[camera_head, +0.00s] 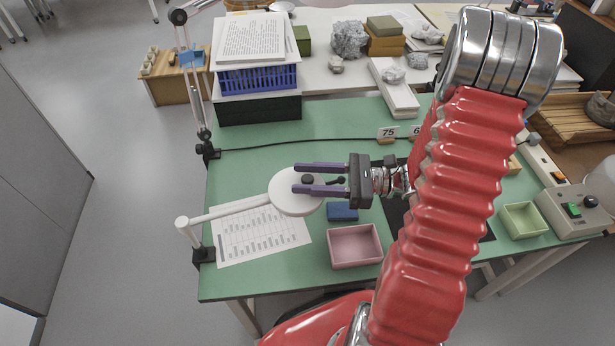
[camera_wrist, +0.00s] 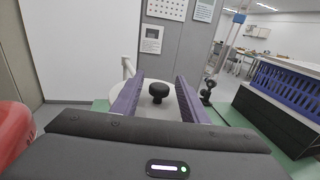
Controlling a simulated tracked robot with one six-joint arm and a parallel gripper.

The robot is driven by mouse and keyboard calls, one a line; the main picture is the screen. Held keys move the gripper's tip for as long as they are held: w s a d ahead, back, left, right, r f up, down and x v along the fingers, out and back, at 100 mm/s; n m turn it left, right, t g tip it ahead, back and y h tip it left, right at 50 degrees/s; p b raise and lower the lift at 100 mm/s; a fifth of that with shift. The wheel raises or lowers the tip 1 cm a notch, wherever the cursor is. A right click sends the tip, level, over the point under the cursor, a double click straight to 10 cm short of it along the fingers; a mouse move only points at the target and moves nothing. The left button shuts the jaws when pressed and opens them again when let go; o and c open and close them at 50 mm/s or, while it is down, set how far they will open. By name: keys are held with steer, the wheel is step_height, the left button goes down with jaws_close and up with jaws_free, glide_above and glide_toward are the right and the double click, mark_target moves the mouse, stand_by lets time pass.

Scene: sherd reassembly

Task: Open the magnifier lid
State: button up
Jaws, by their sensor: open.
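The magnifier lid (camera_head: 285,202) is a round white disc on a white arm clamped at the table's left edge. It also shows in the wrist view (camera_wrist: 162,104), partly hidden behind my gripper. A dark knob (camera_wrist: 155,91) stands up from the lid; in the head view the knob (camera_head: 307,179) sits between my fingers. My gripper (camera_head: 306,178) has two purple fingers, open on either side of the knob with gaps to it. In the wrist view my gripper (camera_wrist: 155,95) points at the knob. The lid appears to be closed; what lies beneath it is hidden.
A printed sheet (camera_head: 262,234), a blue block (camera_head: 342,211) and a pink tray (camera_head: 355,246) lie near the lid on the green table. A blue crate (camera_head: 257,80) and a lamp arm (camera_head: 196,105) stand behind it.

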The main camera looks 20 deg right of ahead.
jaws_close()
stand_by(0.5)
